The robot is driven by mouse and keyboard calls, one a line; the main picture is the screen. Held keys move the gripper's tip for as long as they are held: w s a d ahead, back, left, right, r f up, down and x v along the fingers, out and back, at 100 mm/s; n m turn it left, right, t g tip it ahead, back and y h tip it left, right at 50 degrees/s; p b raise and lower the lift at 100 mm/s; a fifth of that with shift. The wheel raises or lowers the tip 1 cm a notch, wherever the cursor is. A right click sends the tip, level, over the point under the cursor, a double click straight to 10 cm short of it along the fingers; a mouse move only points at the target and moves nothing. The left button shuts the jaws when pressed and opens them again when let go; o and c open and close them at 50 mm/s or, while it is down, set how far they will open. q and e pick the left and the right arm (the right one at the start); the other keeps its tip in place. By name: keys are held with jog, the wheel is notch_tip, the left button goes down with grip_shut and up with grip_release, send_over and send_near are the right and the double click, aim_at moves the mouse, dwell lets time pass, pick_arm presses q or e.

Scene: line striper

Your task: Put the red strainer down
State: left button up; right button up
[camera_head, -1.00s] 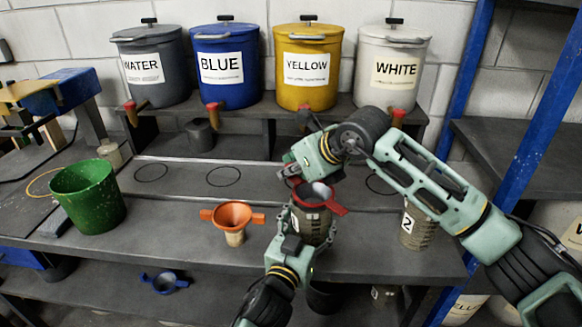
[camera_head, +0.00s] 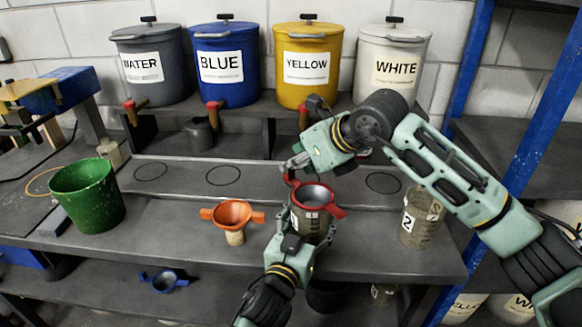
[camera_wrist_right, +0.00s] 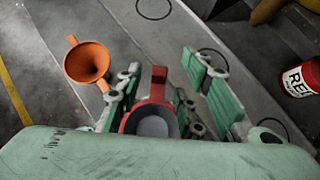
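The red strainer (camera_head: 338,211), a ring with a grey bowl and two side handles, sits roughly level on the mouth of a dark cup (camera_head: 312,228). My left gripper (camera_head: 308,240) is shut around that cup above the bench's front edge. My right gripper (camera_head: 293,172) is at the strainer's far handle. In the right wrist view the strainer's handle (camera_wrist_right: 157,84) lies between the spread fingers of my right gripper (camera_wrist_right: 162,92), with a gap on each side. The cup is hidden in that view.
A green bucket (camera_head: 88,196) is at far left, and a cup marked 2 (camera_head: 418,220) is at right. Labelled paint buckets (camera_head: 306,68) line the back. A blue strainer (camera_head: 164,281) lies on the lower shelf.

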pick_arm(q)
jog(key=shift+d, duration=0.1)
pick_arm(e)
jog(key=v, duration=0.9)
jog(key=shift+f, duration=0.15)
pick_arm(q)
jog(key=o, duration=1.2)
jog(key=shift+s, duration=0.1)
